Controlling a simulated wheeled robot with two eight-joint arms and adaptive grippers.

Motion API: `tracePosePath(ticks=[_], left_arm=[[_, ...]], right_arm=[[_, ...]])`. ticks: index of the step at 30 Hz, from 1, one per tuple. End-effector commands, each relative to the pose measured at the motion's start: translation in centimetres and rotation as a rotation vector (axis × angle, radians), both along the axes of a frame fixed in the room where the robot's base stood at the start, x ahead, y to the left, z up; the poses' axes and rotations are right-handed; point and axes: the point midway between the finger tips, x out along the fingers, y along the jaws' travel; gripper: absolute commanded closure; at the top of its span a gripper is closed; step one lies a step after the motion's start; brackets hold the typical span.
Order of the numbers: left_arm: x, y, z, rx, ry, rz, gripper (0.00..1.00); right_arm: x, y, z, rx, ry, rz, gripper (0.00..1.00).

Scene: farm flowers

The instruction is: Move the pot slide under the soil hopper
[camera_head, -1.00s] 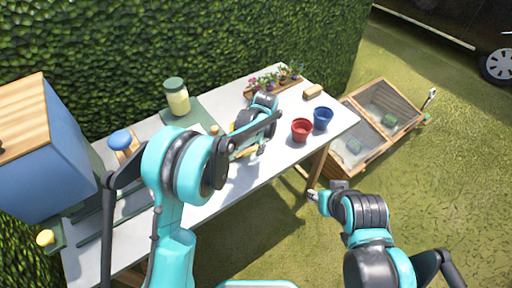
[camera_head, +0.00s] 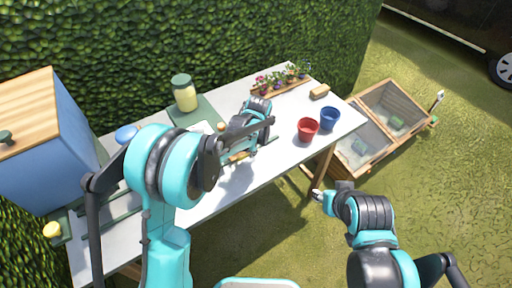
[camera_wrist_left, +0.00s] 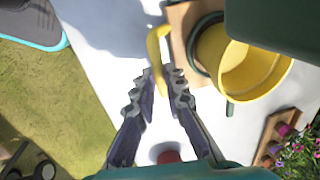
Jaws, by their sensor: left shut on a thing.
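The pot slide is a wooden board (camera_wrist_left: 183,17) carrying a yellow pot (camera_wrist_left: 243,65), with a curved yellow handle (camera_wrist_left: 154,47) on its side. My left gripper is shut on this handle, its jaws (camera_wrist_left: 163,80) on both sides of its lower end in the wrist view. In the head view my left gripper (camera_head: 238,158) is low over the table, and my arm hides most of the slide and pot. A dark green block (camera_wrist_left: 285,22) overhangs part of the pot. I cannot tell surely which part is the soil hopper. My right gripper (camera_head: 317,195) is off the table's front edge.
A white table (camera_head: 285,115) holds a green-lidded jar (camera_head: 184,95), a flower tray (camera_head: 278,88), a red pot (camera_head: 308,130) and a blue pot (camera_head: 330,118). A large blue box (camera_head: 50,150) stands left. A cold frame (camera_head: 375,130) is on the grass.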

Motion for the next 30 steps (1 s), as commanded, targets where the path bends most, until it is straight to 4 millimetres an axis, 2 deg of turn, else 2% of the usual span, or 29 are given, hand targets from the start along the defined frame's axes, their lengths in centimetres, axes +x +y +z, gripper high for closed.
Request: tracePosePath(ticks=[3, 4, 6, 15, 19, 23, 30], left_arm=[[0.0, -0.1, 0.0, 0.000, 0.000, 0.000, 1.00], [0.0, -0.1, 0.0, 0.000, 0.000, 0.000, 0.86], [0.0, -0.1, 0.0, 0.000, 0.000, 0.000, 0.68], [0.0, -0.1, 0.1, -0.001, -0.001, 0.000, 0.68], [-0.1, -0.2, 1.0, -0.001, -0.001, 0.000, 0.68], [-0.5, -0.4, 3.3, -0.001, -0.001, 0.000, 0.68], [-1.2, -1.0, 8.5, 0.000, 0.000, -0.002, 0.68]], right_arm=[[0.0, 0.0, 0.0, 0.000, 0.000, 0.000, 0.60], [0.0, 0.0, 0.0, 0.000, 0.000, 0.000, 0.60], [0.0, 0.0, 0.0, 0.000, 0.000, 0.000, 0.60], [0.0, 0.0, 0.0, 0.000, 0.000, 0.000, 0.60], [0.0, 0.0, 0.0, 0.000, 0.000, 0.000, 0.60], [0.0, 0.0, 0.0, 0.000, 0.000, 0.000, 0.60], [0.0, 0.0, 0.0, 0.000, 0.000, 0.000, 0.60]])
